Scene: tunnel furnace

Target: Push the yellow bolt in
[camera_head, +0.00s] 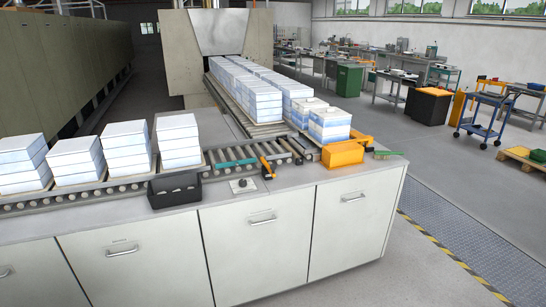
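A yellow-orange block-shaped part (343,153) sits at the right end of the counter, beside the roller conveyor. A small yellow bar (361,137) sticks out at its upper right. A separate yellow-orange handle with a dark end (267,168) stands at the front edge of the rollers. I cannot tell for sure which of these yellow parts is the bolt, or how far it is in. Neither of my grippers is in view.
Stacks of white-blue blocks (180,140) stand on the roller conveyor (125,187) and lead back to the furnace opening. A black bin (174,190), a green brush (388,154) and a small plate with a dark knob (243,185) are on the counter.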

